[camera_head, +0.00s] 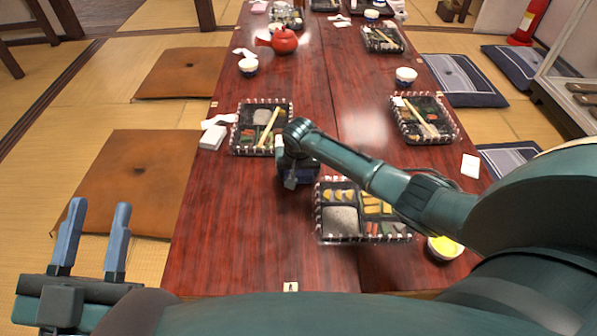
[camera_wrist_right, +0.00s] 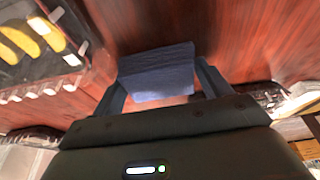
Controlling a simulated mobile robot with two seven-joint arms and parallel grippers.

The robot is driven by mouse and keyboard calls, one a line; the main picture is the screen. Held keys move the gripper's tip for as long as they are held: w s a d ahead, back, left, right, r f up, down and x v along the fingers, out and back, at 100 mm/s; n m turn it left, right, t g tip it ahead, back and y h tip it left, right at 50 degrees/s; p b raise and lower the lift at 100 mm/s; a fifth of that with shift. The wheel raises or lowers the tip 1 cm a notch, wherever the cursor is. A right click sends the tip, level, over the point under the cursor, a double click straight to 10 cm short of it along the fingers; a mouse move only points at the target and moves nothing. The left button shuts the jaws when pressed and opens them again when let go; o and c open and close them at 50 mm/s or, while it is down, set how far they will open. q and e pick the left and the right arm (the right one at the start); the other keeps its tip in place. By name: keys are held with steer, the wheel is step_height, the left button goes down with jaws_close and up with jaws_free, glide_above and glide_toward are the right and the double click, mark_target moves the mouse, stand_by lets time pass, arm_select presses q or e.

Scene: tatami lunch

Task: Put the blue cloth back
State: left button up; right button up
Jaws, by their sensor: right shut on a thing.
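The blue cloth (camera_wrist_right: 157,75) is a folded dark blue piece between the two fingers of my right gripper in the right wrist view. My right gripper (camera_wrist_right: 160,85) is shut on it, over the red-brown table. In the head view, my right gripper (camera_head: 297,178) is above the middle of the table, between two bento trays, and mostly hides the cloth. My left gripper (camera_head: 92,240) is open and empty at the lower left, off the table's left side.
A bento tray (camera_head: 318,212) lies just right of and nearer than my right gripper, another (camera_head: 234,140) beyond it to the left. A third tray (camera_head: 455,133) and a yellow-filled bowl (camera_head: 440,254) stand to the right. The table (camera_head: 225,245) is clear at the near left.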

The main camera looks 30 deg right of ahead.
mark_target(298, 172)
steer(key=o, duration=1)
steer(key=shift+f, duration=0.15)
steer(key=shift+c, duration=0.2)
steer(key=shift+r, duration=0.35)
steer(key=p+v, duration=0.2)
steer(key=v, duration=0.1)
arm_select(q)
steer(key=shift+s+a+f+n+g+y+p, duration=0.1)
steer(key=shift+s+f+n+g+y+p, duration=0.15)
steer(key=shift+f+y+p, duration=0.4)
steer(key=shift+s+a+f+g+y+p, duration=0.1)
steer(key=shift+f+g+y+p, duration=0.2)
steer(key=shift+p, duration=0.65)
steer(key=shift+s+a+f+n+g+y+p, duration=0.1)
steer(key=shift+s+f+n+g+y+p, duration=0.2)
steer(key=shift+p, duration=0.5)
arm_select(e)
steer(key=v, duration=0.8)
steer(key=shift+s+r, duration=0.2)
steer(key=shift+r, duration=0.1)
arm_select(q)
steer(key=shift+w, duration=0.15)
arm_select(e)
steer(key=shift+a, duration=0.15)
